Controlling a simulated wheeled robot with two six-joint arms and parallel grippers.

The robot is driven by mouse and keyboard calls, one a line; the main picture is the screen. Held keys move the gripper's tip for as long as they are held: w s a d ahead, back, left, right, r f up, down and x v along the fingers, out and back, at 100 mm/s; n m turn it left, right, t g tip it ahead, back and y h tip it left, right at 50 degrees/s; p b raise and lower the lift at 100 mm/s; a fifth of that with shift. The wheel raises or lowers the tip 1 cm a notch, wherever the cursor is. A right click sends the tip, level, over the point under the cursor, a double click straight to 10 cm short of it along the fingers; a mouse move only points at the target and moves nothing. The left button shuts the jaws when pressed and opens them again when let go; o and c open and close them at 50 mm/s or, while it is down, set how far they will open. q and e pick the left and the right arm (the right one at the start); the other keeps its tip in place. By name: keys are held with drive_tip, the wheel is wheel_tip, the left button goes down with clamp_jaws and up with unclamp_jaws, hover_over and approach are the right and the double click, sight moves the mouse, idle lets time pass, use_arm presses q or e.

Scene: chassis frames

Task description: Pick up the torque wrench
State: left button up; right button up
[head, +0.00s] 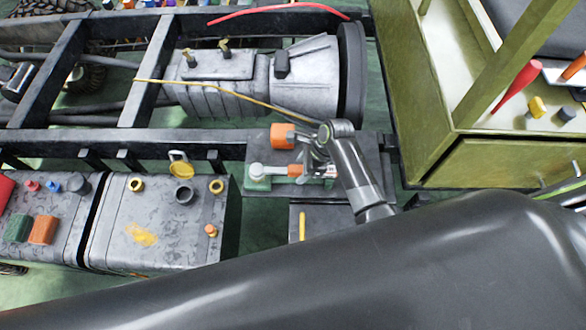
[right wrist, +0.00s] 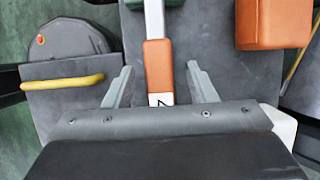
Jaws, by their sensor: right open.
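The torque wrench (head: 271,171) lies across a dark grey plate beside the chassis frame. It has a pale round head, a metal shaft and an orange grip, with green pieces beneath or beside it. My right gripper (head: 318,168) is at the grip end. In the right wrist view my right gripper (right wrist: 160,80) is open, with one finger on each side of the wrench's orange grip (right wrist: 158,68) and visible gaps between. The wrench's head is outside that view. My left gripper is not in view.
An orange block (head: 282,136) stands just behind the wrench; it also shows in the right wrist view (right wrist: 272,24). A yellow handle (head: 302,226) is in front. A grey tank (head: 150,235) with caps stands left, a green cabinet (head: 500,160) right.

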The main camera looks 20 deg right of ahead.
drive_tip(key=shift+x, duration=1.05)
drive_tip(key=shift+c, duration=0.4)
drive_tip(key=shift+r, duration=0.1)
clamp_jaws()
